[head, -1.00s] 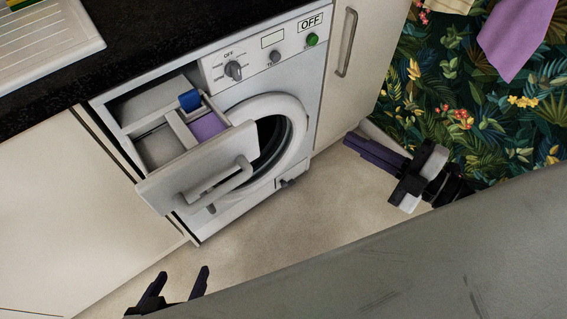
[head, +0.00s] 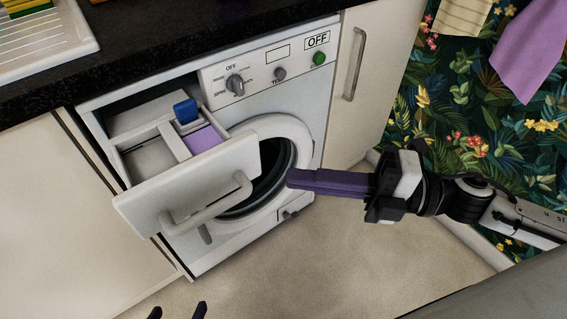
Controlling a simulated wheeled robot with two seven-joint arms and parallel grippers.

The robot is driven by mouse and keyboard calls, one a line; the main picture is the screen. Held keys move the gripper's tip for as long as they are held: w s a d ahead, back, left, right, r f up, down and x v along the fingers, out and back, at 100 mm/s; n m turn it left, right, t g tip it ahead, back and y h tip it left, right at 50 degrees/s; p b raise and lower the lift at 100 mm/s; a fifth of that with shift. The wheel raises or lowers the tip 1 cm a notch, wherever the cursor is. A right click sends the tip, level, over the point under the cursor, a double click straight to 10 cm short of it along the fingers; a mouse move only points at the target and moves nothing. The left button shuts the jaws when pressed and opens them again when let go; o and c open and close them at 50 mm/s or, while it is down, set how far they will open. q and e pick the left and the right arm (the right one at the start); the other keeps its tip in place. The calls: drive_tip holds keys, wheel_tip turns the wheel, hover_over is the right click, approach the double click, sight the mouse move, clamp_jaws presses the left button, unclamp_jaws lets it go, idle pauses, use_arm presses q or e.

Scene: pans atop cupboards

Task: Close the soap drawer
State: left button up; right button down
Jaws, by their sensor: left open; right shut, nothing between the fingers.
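The soap drawer (head: 185,190) of the white washing machine (head: 300,95) is pulled out at the machine's upper left. Its front panel has a curved handle (head: 212,207). Inside are compartments, one with purple contents (head: 203,139), and a blue piece (head: 186,111) at the back. My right gripper (head: 290,179) is shut and empty, pointing left in front of the round door, to the right of the drawer and apart from it. My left gripper (head: 177,312) is open at the bottom edge; only its fingertips show, below the drawer.
The round door (head: 302,139) sits just right of the drawer. A dark countertop (head: 150,45) runs above the machine. Cream cupboards flank it, the right one with a handle (head: 354,64). The floor (head: 270,265) in front is clear.

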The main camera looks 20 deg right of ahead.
sight(255, 159)
drive_tip(key=shift+w+a+b, duration=0.1)
drive_tip(key=shift+w+a, duration=0.3)
drive_tip(key=shift+w, duration=0.35)
drive_tip(key=shift+w+a+b, duration=0.1)
drive_tip(key=shift+w+a, duration=0.35)
drive_tip(key=shift+w, duration=0.25)
drive_tip(key=shift+w+a+b, duration=0.1)
drive_tip(key=shift+w+a, duration=0.3)
drive_tip(key=shift+w, duration=0.35)
